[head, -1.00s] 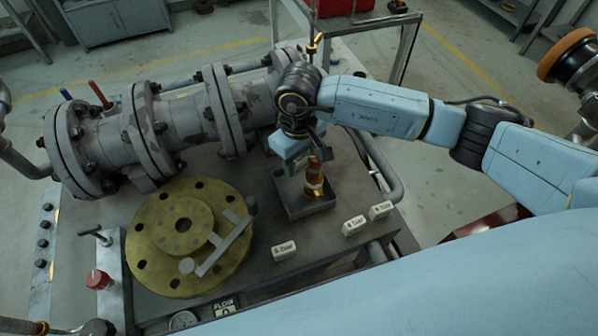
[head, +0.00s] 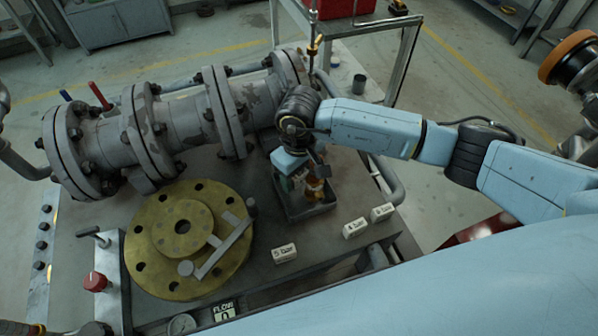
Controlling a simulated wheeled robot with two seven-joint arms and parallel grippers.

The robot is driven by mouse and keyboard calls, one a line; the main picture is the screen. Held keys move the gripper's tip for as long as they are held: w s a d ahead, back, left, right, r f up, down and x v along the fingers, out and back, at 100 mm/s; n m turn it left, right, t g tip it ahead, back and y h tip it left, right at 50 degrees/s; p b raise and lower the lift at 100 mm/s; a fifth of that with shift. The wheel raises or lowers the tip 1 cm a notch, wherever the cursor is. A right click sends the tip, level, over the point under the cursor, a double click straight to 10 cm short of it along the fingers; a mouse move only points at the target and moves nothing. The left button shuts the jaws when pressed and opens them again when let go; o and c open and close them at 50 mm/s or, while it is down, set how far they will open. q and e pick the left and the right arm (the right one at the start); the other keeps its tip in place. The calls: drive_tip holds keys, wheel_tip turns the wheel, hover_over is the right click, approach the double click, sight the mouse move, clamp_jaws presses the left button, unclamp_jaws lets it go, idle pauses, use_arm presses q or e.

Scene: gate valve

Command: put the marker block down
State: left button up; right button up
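Three small white marker blocks with dark lettering stand apart along the bench's right front part: one left (head: 284,253), one middle (head: 355,228) and one right (head: 382,212). My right gripper (head: 299,188) points down over a dark square tray (head: 308,211), behind the blocks and apart from them. A copper-coloured fitting (head: 319,188) stands in the tray beside the fingers. The finger gap is small and partly hidden, so I cannot tell whether the gripper is open or holds anything. My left gripper is not in view.
A yellow-green round flange (head: 150,262) with a grey bar across it lies left of the blocks. A grey flanged pipe (head: 180,120) runs behind. A red knob (head: 96,281) stands front left. Bare bench surrounds the blocks.

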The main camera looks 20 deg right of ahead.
sight(299, 174)
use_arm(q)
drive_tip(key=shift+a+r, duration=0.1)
use_arm(e)
drive_tip(key=shift+r+p, duration=0.25)
drive_tip(key=shift+p, duration=0.05)
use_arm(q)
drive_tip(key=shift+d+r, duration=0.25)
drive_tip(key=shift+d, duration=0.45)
use_arm(e)
wheel_tip(299, 174, up, 12)
drive_tip(key=shift+f, duration=0.1)
